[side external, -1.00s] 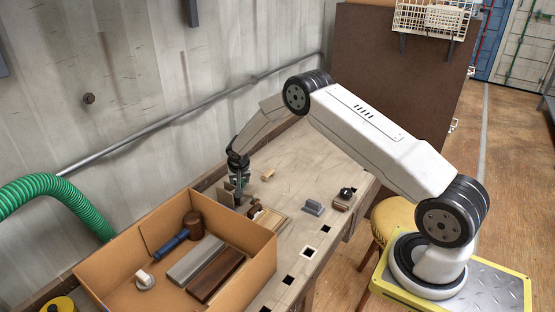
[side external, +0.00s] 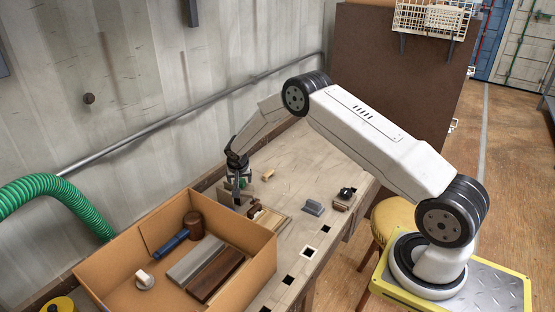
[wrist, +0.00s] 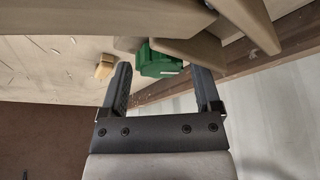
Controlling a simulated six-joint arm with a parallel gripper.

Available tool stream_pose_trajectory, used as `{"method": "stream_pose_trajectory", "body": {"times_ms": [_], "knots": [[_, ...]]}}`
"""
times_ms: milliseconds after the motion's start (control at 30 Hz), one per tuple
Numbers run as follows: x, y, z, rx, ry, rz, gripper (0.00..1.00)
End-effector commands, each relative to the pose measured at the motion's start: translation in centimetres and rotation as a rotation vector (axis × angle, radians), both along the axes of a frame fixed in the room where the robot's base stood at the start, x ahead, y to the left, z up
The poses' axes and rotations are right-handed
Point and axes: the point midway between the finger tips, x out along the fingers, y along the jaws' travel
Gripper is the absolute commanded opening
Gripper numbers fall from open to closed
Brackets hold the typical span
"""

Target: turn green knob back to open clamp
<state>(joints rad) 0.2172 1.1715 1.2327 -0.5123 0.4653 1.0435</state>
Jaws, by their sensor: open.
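The green knob (wrist: 160,62) shows in the wrist view between the two fingers of my open gripper (wrist: 160,72). A gap shows on either side of the knob, wider on the right, and I cannot tell whether a finger touches it. Beige plates, probably parts of the clamp (wrist: 247,22), lie across the top of the wrist view and hide part of the knob. In the side view my gripper (side external: 238,184) is low over the bench by the wall, behind the cardboard box, and it mostly hides the knob and clamp.
The cardboard box (side external: 262,255) with a mallet (side external: 194,224) and long bars stands close in front of my gripper. A small wooden block (side external: 268,174), a grey block (side external: 314,207) and a brown block with a black knob (side external: 342,203) sit on the bench. The wall is close behind.

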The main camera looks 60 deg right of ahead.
Motion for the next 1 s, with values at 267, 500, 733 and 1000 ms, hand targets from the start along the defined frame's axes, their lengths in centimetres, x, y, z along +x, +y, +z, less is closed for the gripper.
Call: {"method": "stream_pose_trajectory", "body": {"times_ms": [267, 500, 733, 1000], "knots": [[0.2, 0.4, -0.1, 0.002, -0.003, -0.133, 0.96], [0.2, 0.3, 0.0, 0.000, -0.002, -0.282, 0.96], [0.0, 0.8, 1.7, 0.000, -0.004, -0.337, 0.96], [-0.6, 2.0, 5.0, 0.000, -0.002, -0.337, 0.96]]}}
